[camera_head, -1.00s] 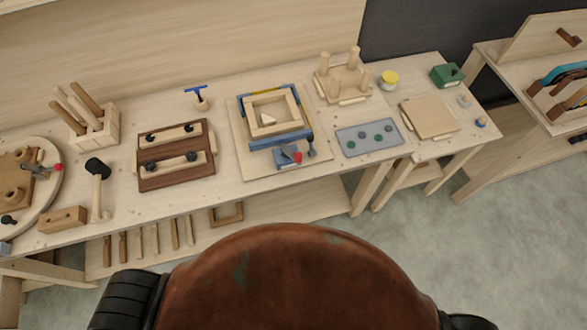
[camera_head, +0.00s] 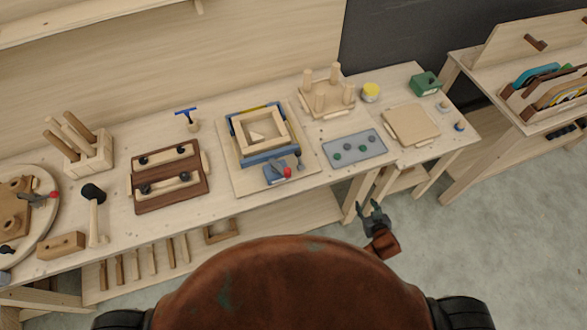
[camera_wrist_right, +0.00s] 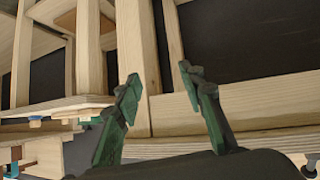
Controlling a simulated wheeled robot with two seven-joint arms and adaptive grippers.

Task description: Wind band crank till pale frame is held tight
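The pale wooden frame (camera_head: 242,126) lies on a square board (camera_head: 223,169) on the bench, with a blue band (camera_head: 268,158) around it. A blue block with a red knob, the band crank (camera_head: 280,173), sits at the board's front edge; a small dark-tipped peg (camera_head: 299,162) stands to its right. I cannot tell how tight the band is. My right gripper (camera_head: 373,209) is in front of the bench, right of and apart from the crank. In the right wrist view its two green fingers (camera_wrist_right: 160,95) are spread with nothing between them. My left gripper is not in view.
A dark clamp board (camera_head: 170,201) and a mallet (camera_head: 94,205) lie to the left. A grey tray with discs (camera_head: 355,149), a stool form (camera_head: 326,100) and a flat panel (camera_head: 411,125) are to the right. Bench legs and a lower shelf (camera_head: 270,221) are below.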

